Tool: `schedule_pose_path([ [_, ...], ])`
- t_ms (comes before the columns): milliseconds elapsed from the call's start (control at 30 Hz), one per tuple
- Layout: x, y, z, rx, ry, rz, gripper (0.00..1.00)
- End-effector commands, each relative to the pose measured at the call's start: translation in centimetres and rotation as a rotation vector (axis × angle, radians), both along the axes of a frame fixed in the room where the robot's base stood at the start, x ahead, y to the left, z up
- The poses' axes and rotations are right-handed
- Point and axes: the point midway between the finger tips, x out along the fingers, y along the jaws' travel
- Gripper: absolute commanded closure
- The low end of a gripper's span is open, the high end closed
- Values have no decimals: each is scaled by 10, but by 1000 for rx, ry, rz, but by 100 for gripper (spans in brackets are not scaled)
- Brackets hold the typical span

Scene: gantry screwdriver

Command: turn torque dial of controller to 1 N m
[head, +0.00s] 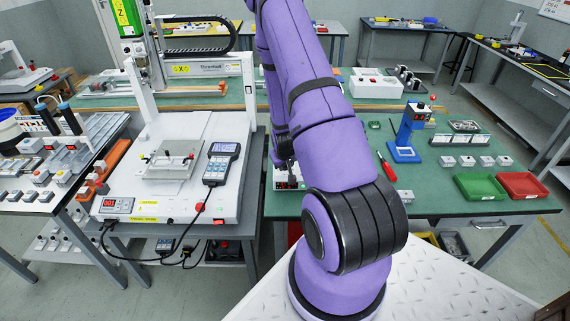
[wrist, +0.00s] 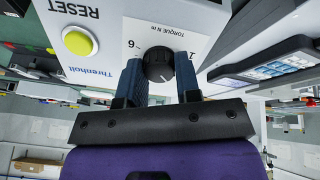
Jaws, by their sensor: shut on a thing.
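The controller (wrist: 85,25) is a white box with a yellow RESET button (wrist: 79,40) and a black torque dial (wrist: 158,64) on a panel marked "TORQUE N m"; it appears upside down in the wrist view. The numbers 6 and 1 show on either side of the dial. A pale pointer mark seems to lie on the dial's lower part, but its exact setting is unclear. My gripper (wrist: 158,80) has its two fingers closed on the dial from both sides. In the head view, the controller (head: 284,182) is mostly hidden behind my purple arm.
A handheld pendant (head: 220,160) rests on the white gantry machine (head: 150,190) left of my arm. A red screwdriver (head: 386,168), a blue stand (head: 404,152), and green (head: 479,186) and red (head: 521,185) trays are on the green bench to the right.

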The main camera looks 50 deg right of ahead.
Motion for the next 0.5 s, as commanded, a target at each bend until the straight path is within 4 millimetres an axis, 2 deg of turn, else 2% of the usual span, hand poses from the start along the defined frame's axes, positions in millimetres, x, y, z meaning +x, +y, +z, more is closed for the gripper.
schedule_pose_path([
  [500,1,2,0,-114,132,390,93],
])
